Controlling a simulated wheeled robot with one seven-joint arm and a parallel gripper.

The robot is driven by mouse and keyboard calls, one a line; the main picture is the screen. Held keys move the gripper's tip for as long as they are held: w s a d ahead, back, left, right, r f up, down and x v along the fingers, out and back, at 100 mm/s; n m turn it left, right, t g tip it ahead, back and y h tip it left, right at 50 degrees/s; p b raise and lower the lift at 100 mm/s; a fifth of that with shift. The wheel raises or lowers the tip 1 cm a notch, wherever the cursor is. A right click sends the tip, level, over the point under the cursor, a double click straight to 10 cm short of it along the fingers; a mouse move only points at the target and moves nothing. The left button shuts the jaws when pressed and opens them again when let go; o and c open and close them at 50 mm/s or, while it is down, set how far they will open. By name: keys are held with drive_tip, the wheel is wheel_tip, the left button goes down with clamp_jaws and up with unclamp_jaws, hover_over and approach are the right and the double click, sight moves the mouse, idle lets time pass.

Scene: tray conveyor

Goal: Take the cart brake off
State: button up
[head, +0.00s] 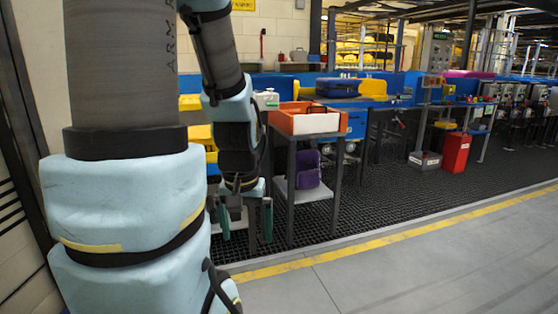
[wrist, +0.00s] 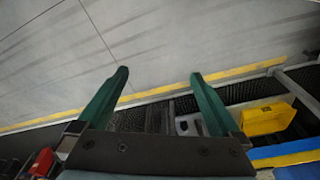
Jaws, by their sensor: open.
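No cart brake can be made out in either view, and I cannot tell for certain which thing is the cart. A grey-legged stand (head: 289,200) in the head view carries an orange and white tray (head: 304,122) on top. A purple bag (head: 306,170) sits on its lower shelf. My gripper (head: 246,222) hangs fingers down just left of the stand in the picture. In the wrist view my gripper (wrist: 159,73) is open, its two green fingers apart with nothing between them.
A yellow-striped edge (head: 320,252) divides the black grid mat (head: 385,195) from the grey floor (head: 440,265), which is clear. A red bin (head: 455,152) stands farther right. Blue conveyor benches run along the back. A yellow bin (wrist: 268,118) shows in the wrist view.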

wheel_tip(320, 180, up, 12)
drive_tip(key=p, duration=1)
drive_tip(key=shift+f, duration=0.2)
